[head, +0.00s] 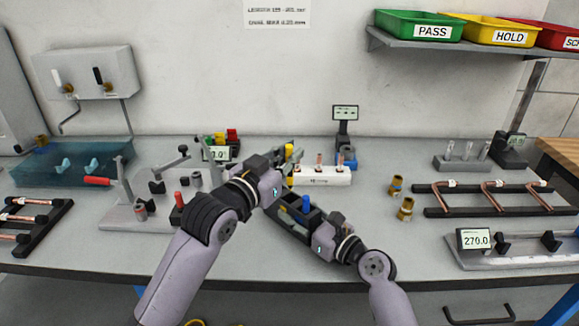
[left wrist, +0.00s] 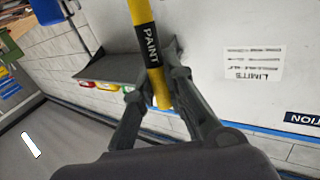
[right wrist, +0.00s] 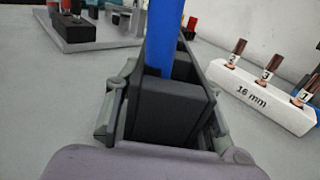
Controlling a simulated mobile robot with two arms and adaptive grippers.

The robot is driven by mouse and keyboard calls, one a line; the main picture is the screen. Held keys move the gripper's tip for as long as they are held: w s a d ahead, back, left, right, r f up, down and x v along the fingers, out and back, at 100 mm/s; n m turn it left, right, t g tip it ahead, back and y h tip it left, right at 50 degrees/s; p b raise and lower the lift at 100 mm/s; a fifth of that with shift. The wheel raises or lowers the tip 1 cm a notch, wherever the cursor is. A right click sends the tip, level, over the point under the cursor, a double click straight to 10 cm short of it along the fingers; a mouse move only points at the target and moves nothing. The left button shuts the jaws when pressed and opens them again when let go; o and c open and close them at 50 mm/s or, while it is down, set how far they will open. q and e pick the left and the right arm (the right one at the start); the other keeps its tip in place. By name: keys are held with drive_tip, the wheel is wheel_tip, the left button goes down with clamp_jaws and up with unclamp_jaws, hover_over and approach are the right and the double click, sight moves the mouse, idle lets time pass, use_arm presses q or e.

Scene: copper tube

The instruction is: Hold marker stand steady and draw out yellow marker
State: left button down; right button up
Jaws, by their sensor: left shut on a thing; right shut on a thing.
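The yellow marker (left wrist: 140,15), with a black PAINT label, is between the fingers of my left gripper (left wrist: 152,98), which is shut on it. In the head view the yellow marker (head: 289,152) shows as a small piece at the left gripper (head: 284,158), above the bench. The black marker stand (head: 290,222) sits on the bench and holds a blue marker (head: 305,204). My right gripper (right wrist: 165,115) is shut on the stand's near end, with the blue marker (right wrist: 167,40) rising just beyond. Part of the stand is hidden by my arms.
A white 16 mm block (head: 325,177) with copper pieces stands behind the stand. Brass fittings (head: 405,209) and a rack of copper tubes (head: 490,197) lie to the right. Bare bench lies in front.

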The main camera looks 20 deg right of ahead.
drive_tip(key=shift+f, duration=0.15)
drive_tip(key=o, duration=1.4)
